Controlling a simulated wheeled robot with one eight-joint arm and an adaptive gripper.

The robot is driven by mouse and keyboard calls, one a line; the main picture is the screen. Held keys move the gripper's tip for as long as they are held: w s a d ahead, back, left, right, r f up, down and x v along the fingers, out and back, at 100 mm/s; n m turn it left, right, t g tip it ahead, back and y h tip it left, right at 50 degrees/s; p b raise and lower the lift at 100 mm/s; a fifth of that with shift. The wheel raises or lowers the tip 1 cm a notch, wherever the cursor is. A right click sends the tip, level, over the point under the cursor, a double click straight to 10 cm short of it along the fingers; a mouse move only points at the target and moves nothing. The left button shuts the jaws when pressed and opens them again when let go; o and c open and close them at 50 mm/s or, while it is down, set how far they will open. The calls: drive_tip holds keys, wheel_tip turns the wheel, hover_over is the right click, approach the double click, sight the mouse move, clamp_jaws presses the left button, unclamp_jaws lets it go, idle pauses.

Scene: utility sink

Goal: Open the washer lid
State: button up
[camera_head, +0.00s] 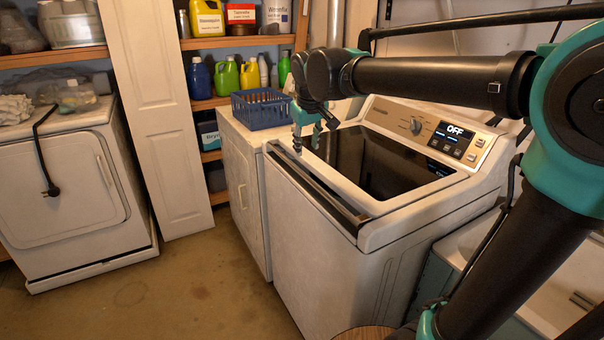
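The white top-loading washer (320,245) stands in the middle of the view. Its dark glass lid (385,165) lies shut, flush with the top. A dark strip (318,188) runs along the lid's front edge. My gripper (307,141) points down over the left front corner of the lid, close to the end of the dark strip. Its fingers look spread apart with nothing between them. I cannot tell if a fingertip touches the washer.
A blue basket (262,110) sits on the white machine (240,175) left of the washer, close behind my gripper. Shelves with bottles (227,77) stand behind. A dryer (70,190) is at far left, a sink (550,270) at right. Floor at front left is clear.

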sight(306, 175)
drive_tip(key=x, duration=1.4)
drive_tip(key=shift+d, duration=0.1)
clamp_jaws()
